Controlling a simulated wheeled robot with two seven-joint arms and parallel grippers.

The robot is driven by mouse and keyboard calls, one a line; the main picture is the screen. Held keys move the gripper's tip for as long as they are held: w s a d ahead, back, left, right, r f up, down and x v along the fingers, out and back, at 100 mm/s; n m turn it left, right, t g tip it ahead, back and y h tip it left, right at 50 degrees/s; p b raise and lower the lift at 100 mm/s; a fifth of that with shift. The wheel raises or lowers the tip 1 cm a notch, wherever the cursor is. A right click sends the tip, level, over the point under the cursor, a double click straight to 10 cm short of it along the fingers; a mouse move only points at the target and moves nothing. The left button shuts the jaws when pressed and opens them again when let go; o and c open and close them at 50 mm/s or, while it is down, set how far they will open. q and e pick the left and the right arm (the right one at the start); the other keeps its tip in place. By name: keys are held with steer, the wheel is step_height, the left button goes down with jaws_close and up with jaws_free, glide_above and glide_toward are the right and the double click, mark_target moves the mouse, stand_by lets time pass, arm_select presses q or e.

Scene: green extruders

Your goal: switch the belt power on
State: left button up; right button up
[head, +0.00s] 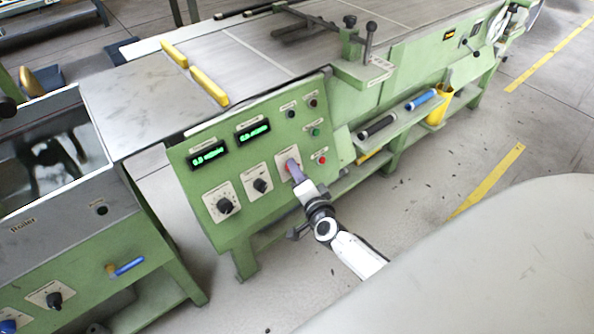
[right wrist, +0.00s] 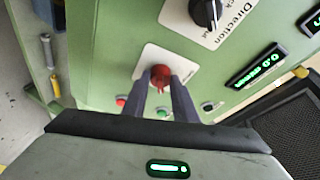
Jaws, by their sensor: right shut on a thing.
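The green control panel (head: 245,150) slopes toward me in the head view. A red rotary switch (right wrist: 160,75) on a white plate (right wrist: 149,61) sits on it. My right gripper (head: 294,172) reaches the panel at this switch and largely hides it in the head view. In the right wrist view my right gripper (right wrist: 160,82) has its fingertips on either side of the red switch, shut on it. The plate's label is too small to read. My left gripper is not in view.
Black knobs (head: 225,206) (head: 260,185) sit left of the switch, with green displays (head: 208,155) (head: 253,131) above them. Small buttons (head: 316,132) lie to the right. A steel tank (head: 50,150) stands left. Floor to the right is clear.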

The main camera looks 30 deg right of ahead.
steer(key=o, duration=1)
steer(key=shift+o, duration=0.2)
steer(key=p+v, duration=0.1)
steer(key=v, duration=0.9)
steer(key=shift+p, duration=0.3)
steer(key=shift+s+a, duration=0.15)
steer(key=shift+a, duration=0.05)
